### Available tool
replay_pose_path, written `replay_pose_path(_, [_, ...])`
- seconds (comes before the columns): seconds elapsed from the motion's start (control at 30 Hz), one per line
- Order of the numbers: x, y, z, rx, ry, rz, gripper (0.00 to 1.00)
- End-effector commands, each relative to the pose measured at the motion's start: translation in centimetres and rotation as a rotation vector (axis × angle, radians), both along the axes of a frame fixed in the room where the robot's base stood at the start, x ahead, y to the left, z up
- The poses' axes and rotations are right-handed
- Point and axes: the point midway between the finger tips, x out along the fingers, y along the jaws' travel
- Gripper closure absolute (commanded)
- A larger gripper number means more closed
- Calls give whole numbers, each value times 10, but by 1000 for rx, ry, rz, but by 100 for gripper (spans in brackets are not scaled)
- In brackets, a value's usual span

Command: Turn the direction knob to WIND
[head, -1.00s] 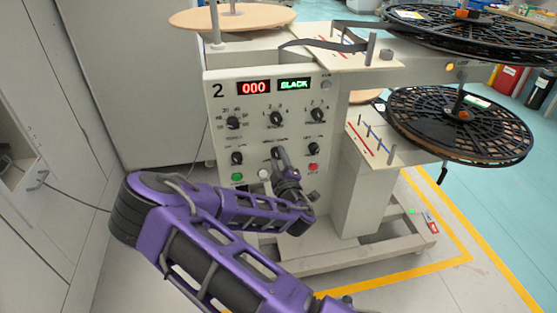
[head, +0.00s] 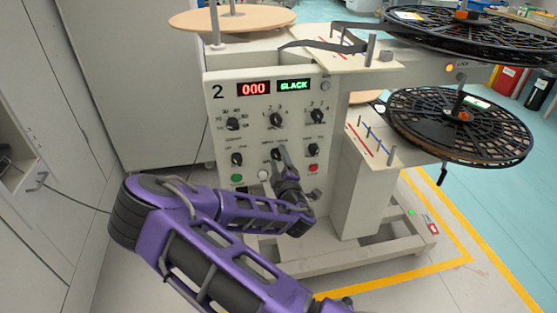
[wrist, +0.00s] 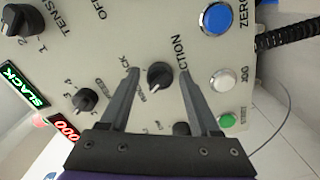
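The direction knob (wrist: 160,75) is a black round knob on the cream panel, with lettering ending in "CTION" beside it in the wrist view. Its pointer setting is too small to read surely. My gripper (wrist: 159,73) is open, with one finger on each side of the knob. Gaps show between the knob and both fingers. In the head view the direction knob (head: 276,154) sits in the middle of the lower knob row, partly behind my gripper (head: 281,156).
The panel of station 2 (head: 218,140) has red "000" (head: 254,88) and green "SLACK" (head: 295,86) displays. Other knobs flank the direction knob. A blue button (wrist: 217,18), a white button (wrist: 222,79) and a green button (wrist: 227,120) lie right of my fingers in the wrist view.

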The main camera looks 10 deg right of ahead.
Motion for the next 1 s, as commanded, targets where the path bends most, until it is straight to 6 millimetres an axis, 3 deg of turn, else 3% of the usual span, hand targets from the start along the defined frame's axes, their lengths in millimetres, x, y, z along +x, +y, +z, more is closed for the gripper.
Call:
replay_pose_path(0.33, [-1, 0, 0, 2, 0, 0, 29])
replay_pose_path(0.47, [-12, 0, 0, 2, 2, -1, 29])
replay_pose_path(0.67, [-54, 0, 0, 1, 4, -2, 29])
replay_pose_path(1.0, [-139, 0, 1, -1, 5, -2, 29])
